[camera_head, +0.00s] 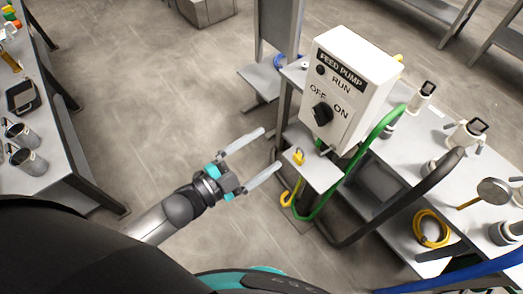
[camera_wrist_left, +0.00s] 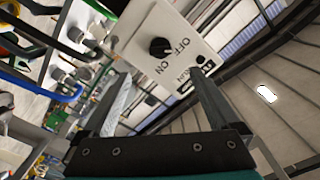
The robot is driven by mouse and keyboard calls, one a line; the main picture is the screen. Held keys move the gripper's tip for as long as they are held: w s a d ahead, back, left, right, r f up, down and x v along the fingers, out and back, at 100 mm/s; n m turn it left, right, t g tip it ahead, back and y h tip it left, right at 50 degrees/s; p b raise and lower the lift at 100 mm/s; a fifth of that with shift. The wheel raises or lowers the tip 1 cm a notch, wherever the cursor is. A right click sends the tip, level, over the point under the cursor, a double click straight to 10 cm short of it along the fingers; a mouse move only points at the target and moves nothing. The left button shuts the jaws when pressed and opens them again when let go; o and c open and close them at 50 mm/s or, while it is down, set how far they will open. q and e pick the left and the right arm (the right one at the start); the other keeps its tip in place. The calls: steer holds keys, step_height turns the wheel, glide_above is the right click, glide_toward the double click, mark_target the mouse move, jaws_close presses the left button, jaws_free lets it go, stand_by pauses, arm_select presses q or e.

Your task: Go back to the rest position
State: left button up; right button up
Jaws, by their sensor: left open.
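My left gripper (camera_head: 262,158) is open and empty in the head view, with its two pale fingers apart. It is in the air to the left of the white feed pump box (camera_head: 350,88), apart from it. The box has a black rotary knob (camera_head: 321,114) between the OFF and ON labels. In the left wrist view, the box (camera_wrist_left: 185,45) and its knob (camera_wrist_left: 160,47) show beyond the open fingers (camera_wrist_left: 160,100). My right gripper is not in view.
A metal table (camera_head: 378,190) with valves, a green hose (camera_head: 372,135) and a dark hose stands at the right. A bench (camera_head: 70,160) with metal cups (camera_head: 25,160) and a dark tray (camera_head: 22,97) is at the left. The floor between them is clear.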

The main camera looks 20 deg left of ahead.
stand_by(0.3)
arm_select(q)
steer(key=s+a+f+n+g+y+b, duration=0.2)
steer(key=a+f+n+y+b, duration=0.1)
steer(key=f, duration=0.8)
steer(key=s+a+f+n+g+y+b, duration=0.1)
steer(key=s+a+f+n+y+b, duration=0.15)
steer(key=f, duration=0.85)
steer(key=s+a+f+n+g+y+b, duration=0.2)
steer(key=a+f+n+y+b, duration=0.15)
steer(key=f, duration=0.75)
steer(key=s+f+n+g+y+b, duration=0.1)
steer(key=s+f+n+g+b, duration=0.3)
steer(key=s+f, duration=1.7)
steer(key=s+g+b, duration=0.2)
steer(key=g+b, duration=0.1)
steer(key=g, duration=0.1)
steer(key=shift+a+y, duration=0.25)
steer(key=shift+y, duration=0.05)
steer(key=shift+s+n+g, duration=0.2)
steer(key=shift+n+g, duration=0.1)
